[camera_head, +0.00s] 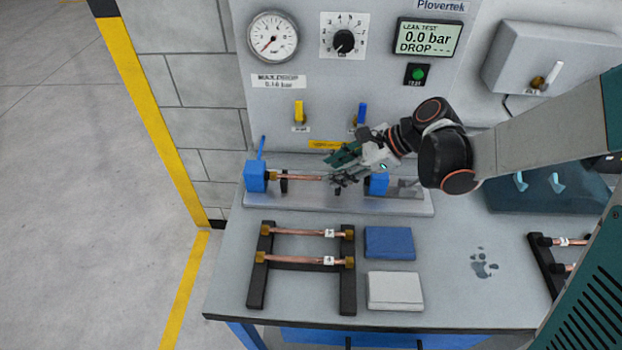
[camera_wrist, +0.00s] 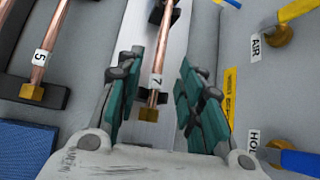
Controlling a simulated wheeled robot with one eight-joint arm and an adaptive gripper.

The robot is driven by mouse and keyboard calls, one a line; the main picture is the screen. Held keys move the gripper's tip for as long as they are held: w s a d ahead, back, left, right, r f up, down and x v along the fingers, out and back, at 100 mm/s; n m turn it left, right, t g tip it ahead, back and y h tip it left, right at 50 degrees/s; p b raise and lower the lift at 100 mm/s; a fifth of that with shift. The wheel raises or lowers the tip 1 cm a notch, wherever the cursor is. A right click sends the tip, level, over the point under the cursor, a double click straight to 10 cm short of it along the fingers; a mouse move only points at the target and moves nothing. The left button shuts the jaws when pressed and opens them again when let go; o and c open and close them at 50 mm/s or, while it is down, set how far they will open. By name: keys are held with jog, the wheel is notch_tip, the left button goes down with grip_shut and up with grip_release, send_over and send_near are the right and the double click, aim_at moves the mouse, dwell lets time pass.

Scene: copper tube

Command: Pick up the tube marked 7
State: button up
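The copper tube marked 7 (camera_head: 300,178) lies level in the test fixture at the back of the bench, its left brass end next to a blue clamp (camera_head: 256,176). In the wrist view the tube (camera_wrist: 168,45) shows its 7 label and a brass end fitting. My gripper (camera_head: 343,166) is over the tube's right part and hides its right end in the head view. In the wrist view my gripper (camera_wrist: 160,95) is open, with its green finger pads on either side of the tube and gaps between. Contact is not visible.
A black rack (camera_head: 348,285) in front holds two copper tubes; the wrist view shows one marked 5 (camera_wrist: 42,57). A blue pad (camera_head: 390,243) and a grey pad (camera_head: 395,290) lie beside it. Another rack (camera_head: 545,260) stands right. Yellow (camera_head: 299,110) and blue (camera_head: 361,113) levers project behind.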

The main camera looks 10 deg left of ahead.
aim_at(319, 178)
jog(key=x, duration=0.1)
jog(key=b+x, duration=0.1)
jog(key=x, duration=0.1)
jog(key=b+x, duration=0.1)
jog(key=shift+s+a+r, duration=0.2)
jog(key=shift+a+r, duration=0.05)
jog(key=shift+a, duration=0.2)
jog(key=shift+w+a+f, duration=0.1)
jog(key=shift+a+f, duration=0.2)
jog(key=shift+r, duration=0.1)
jog(key=shift+c, duration=0.6)
grip_shut()
